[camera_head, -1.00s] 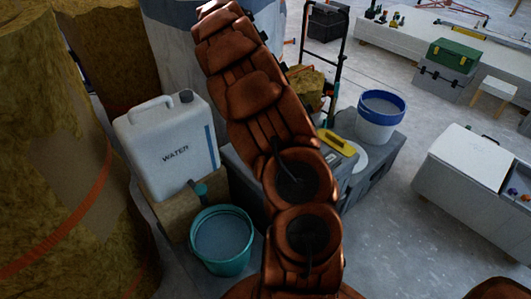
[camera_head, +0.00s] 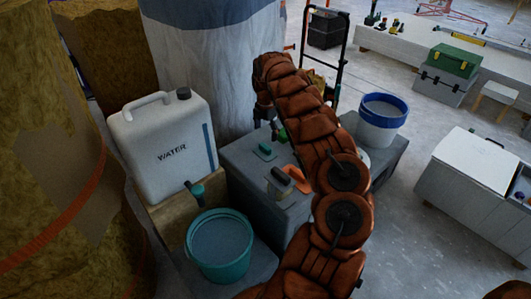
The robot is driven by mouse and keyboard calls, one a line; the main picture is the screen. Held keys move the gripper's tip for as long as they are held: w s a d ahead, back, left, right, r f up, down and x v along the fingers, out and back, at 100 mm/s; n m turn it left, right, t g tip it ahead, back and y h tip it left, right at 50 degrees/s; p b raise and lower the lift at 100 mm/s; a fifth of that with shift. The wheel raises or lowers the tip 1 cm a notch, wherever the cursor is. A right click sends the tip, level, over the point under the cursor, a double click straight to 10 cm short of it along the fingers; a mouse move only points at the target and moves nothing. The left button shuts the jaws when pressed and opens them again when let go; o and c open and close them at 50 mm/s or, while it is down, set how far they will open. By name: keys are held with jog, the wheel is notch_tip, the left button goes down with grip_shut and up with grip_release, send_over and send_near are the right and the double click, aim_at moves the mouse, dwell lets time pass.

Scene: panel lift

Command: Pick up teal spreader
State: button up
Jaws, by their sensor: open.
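A small teal-green tool (camera_head: 265,151), which looks like the teal spreader, lies on top of the grey box (camera_head: 243,150) near its back left. My gripper (camera_head: 273,130) hangs from the bent arm just behind and slightly right of it, fingers downward. The gripper is open, and I see nothing held in it. Another green patch (camera_head: 282,135) shows beside the fingers; I cannot tell what it belongs to. The fingertips are small and dark, so the exact gap to the box top is unclear.
An orange tool with a dark handle (camera_head: 296,179) and a grey-handled tool (camera_head: 280,181) lie nearer on the box. A white water canister (camera_head: 165,150) and a teal bucket (camera_head: 219,262) stand left. A blue-rimmed bucket (camera_head: 378,128) stands right. My arm covers the box's right part.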

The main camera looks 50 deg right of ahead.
aim_at(265, 146)
jog(key=shift+s+a+f, duration=0.1)
jog(key=shift+a+f, duration=0.1)
jog(key=shift+f, duration=1.7)
jog(key=shift+a+f, duration=0.15)
jog(key=shift+f, duration=1.75)
jog(key=c, duration=1.3)
jog(key=shift+o, duration=0.2)
jog(key=shift+r, duration=0.1)
notch_tip(265, 146, up, 10)
jog(key=shift+f, duration=0.1)
jog(key=o, duration=0.5)
jog(key=c, duration=0.3)
